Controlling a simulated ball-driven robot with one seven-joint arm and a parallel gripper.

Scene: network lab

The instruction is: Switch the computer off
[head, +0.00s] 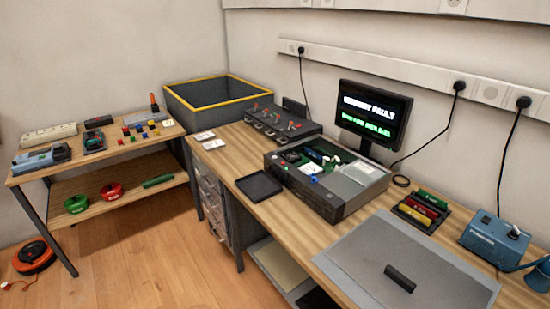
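The computer (343,202) is a dark case lying flat on the long wooden desk, its top open. Inside it show green boards, a white-and-blue part and a grey metal block. The monitor (391,103) behind it is lit, with a white line that seems to end in "FAULT" and a smaller green line below. The computer's power button cannot be made out. Several black cables hang from the wall socket strip (405,70); where each ends is partly hidden. My gripper is not in view.
A grey flat panel (375,244) with a black bar (400,278) lies at the desk's front right. A black tray (259,186), a memory-module rack (421,209) and a blue device (492,238) stand nearby. A side table (110,148) holds parts. The wooden floor (150,250) between is clear.

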